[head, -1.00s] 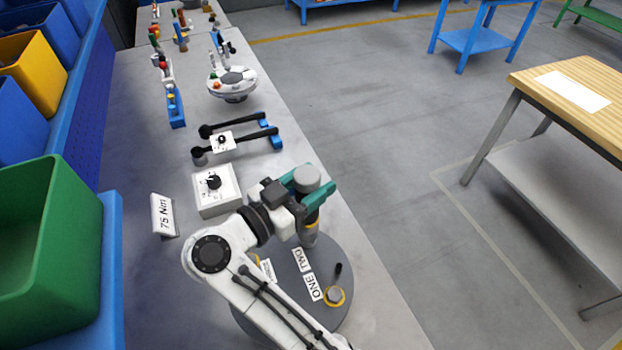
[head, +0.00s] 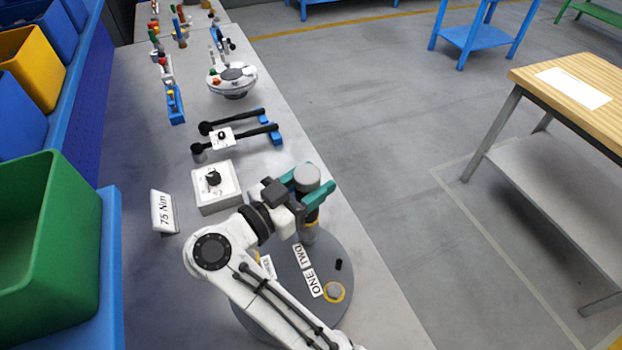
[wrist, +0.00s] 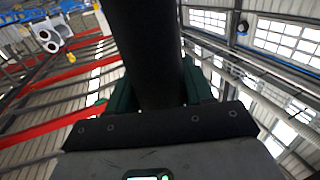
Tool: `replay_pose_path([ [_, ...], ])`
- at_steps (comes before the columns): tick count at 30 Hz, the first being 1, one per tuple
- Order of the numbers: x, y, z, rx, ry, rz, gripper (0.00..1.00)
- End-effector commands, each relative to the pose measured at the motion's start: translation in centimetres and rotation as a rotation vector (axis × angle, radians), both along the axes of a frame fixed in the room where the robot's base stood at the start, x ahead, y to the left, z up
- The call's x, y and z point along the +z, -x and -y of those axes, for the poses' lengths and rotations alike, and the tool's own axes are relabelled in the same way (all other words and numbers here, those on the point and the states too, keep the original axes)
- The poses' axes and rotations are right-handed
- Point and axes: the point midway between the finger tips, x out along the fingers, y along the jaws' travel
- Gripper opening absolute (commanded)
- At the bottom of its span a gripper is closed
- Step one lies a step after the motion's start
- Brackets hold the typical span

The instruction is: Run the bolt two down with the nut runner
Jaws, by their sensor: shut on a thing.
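My gripper (head: 308,188) has teal fingers, shut around the nut runner (head: 307,177), a grey upright cylinder with a yellow band lower down. In the wrist view the nut runner (wrist: 146,50) is a thick dark cylinder between the fingers. Its lower end stands over the far part of the round grey flanged shell (head: 285,290), beside the label TWO (head: 302,254). Bolt two is hidden there, so I cannot tell whether the tool touches it. The label ONE (head: 313,284) lies near bolt one (head: 334,291), a grey head in a yellow ring.
A small black peg (head: 338,264) stands on the shell. A white control box with a black knob (head: 216,187) and a "75 Nm" sign (head: 163,212) stand to the left. Two black wrenches (head: 235,140) lie beyond. A green bin (head: 45,240) borders the left side.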

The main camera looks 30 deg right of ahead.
Motion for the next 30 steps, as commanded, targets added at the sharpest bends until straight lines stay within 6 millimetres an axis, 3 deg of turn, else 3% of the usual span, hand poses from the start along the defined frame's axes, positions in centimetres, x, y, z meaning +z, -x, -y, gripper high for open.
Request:
replay_pose_path([
  [30, -1.6, 0.0, 0.0, 0.001, 0.001, 0.003, 0.00],
])
